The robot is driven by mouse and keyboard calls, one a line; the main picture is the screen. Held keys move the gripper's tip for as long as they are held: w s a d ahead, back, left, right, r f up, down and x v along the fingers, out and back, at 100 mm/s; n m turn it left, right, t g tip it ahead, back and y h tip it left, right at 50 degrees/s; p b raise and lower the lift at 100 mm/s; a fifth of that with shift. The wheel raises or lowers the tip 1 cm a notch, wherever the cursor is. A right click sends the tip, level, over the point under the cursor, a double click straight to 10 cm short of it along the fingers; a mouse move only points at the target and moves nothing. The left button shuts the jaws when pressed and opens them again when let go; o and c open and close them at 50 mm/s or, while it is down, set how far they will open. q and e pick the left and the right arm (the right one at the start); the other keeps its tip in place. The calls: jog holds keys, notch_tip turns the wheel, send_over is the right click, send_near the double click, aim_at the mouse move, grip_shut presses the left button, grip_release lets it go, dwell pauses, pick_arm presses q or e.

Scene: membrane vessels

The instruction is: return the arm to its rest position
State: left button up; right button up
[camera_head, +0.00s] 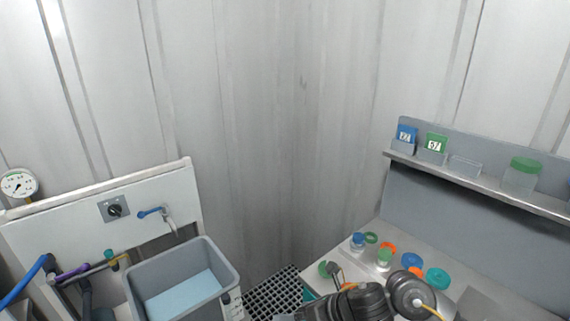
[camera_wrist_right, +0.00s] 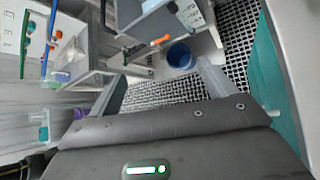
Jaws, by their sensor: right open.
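My right arm (camera_head: 362,302) shows as dark links at the bottom of the head view, in front of the bench at right. In the right wrist view my right gripper (camera_wrist_right: 162,90) has its two fingers wide apart, with nothing between them. Grated floor shows behind the gap. The fingertips are hard to make out in the head view. My left gripper is in neither view.
A grey basin (camera_head: 190,275) stands at lower left below a white panel with a tap. The right bench (camera_head: 335,262) holds several small vessels and coloured rings; a shelf (camera_head: 480,182) runs above it. A blue bucket (camera_wrist_right: 181,56) stands on the floor grating.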

jog(key=s+d+f+n+g+h, duration=0.1)
jog(key=s+d+f+n+h, duration=0.45)
jog(key=s+d+n, duration=0.85)
jog(key=s+d+f+n+h, duration=0.4)
jog(key=s+d+f+n, duration=0.3)
jog(key=s+n, duration=0.8)
notch_tip(320, 180, down, 25)
jog(key=w+n+g, duration=0.1)
jog(key=w+n, duration=0.2)
jog(key=s+d+f+g, duration=0.1)
jog(key=s+d+f, duration=0.2)
jog(key=s+f, duration=1.3)
jog(key=shift+s+f+b, duration=0.15)
jog(key=shift+s+b, duration=0.25)
jog(key=shift+s, duration=0.1)
